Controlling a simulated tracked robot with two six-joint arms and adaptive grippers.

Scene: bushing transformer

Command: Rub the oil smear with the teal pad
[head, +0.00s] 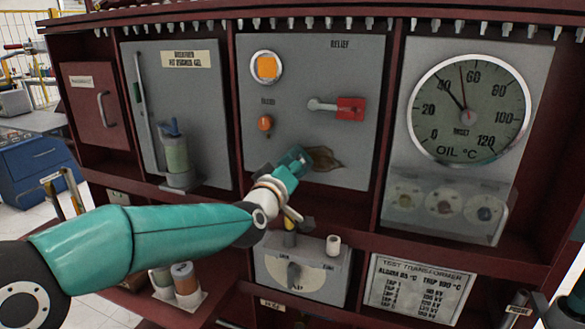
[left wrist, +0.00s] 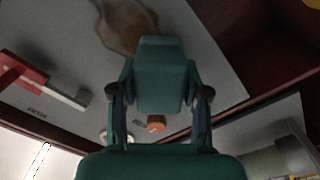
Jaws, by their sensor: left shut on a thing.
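The oil smear (head: 325,159) is a brown, uneven patch on the grey relief panel (head: 345,70). It also shows at the top of the left wrist view (left wrist: 126,24). My left gripper (head: 287,171) is just left of the smear and slightly below it. It is shut on the teal pad (left wrist: 160,70), a block between both fingers. The pad (head: 297,158) overlaps the near edge of the smear in the wrist view. I cannot tell whether the pad touches the panel.
A red-ended lever (head: 350,109), an orange knob (head: 264,123) and an orange-lit square (head: 267,67) are on the same panel. The oil gauge (head: 469,109) is to the right. A tap switch box (head: 300,274) is below. Dark red frame edges border the panels.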

